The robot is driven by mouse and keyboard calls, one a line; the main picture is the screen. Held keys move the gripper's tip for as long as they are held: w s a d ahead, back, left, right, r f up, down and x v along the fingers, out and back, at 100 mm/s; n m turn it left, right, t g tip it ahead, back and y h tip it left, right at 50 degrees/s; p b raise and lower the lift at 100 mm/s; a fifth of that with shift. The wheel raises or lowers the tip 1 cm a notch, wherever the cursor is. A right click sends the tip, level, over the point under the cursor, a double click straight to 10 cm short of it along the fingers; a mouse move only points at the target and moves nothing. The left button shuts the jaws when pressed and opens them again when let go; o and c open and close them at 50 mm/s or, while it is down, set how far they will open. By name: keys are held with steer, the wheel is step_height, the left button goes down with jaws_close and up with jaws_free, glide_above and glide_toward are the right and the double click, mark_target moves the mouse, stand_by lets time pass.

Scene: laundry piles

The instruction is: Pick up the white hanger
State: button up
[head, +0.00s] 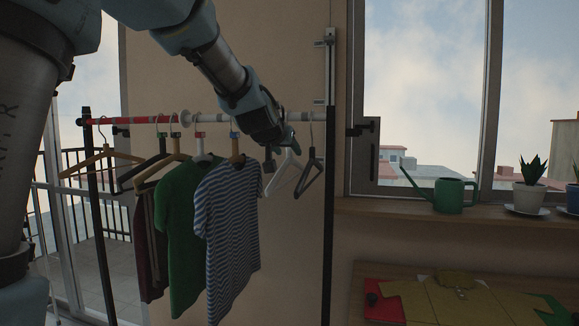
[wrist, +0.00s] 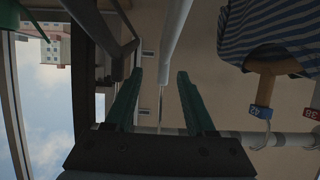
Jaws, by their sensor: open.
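The white hanger (head: 287,175) hangs empty on the clothes rail, between the striped shirt and a dark hanger in the head view. In the wrist view the white hanger (wrist: 175,38) runs down between the fingertips of my gripper (wrist: 160,76). The two green fingers are apart, and I see no contact with the hanger. In the head view my gripper (head: 276,152) is at the rail beside the white hanger, and my arm partly hides the hanger's top.
The empty dark hanger (head: 309,174) is close on the right. The striped shirt (head: 228,225) and green shirt (head: 178,240) hang to the left on the rail (head: 305,117). A black post (head: 329,220) stands right. A green watering can (head: 450,195) is on the windowsill.

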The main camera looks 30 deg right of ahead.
mark_target(289, 154)
steer(key=shift+w+d+f, duration=0.15)
steer(key=shift+w+f, duration=0.1)
steer(key=shift+w, duration=0.15)
steer(key=x, duration=0.4)
steer(key=shift+w+p, duration=0.1)
steer(key=shift+p, duration=0.2)
jaws_close()
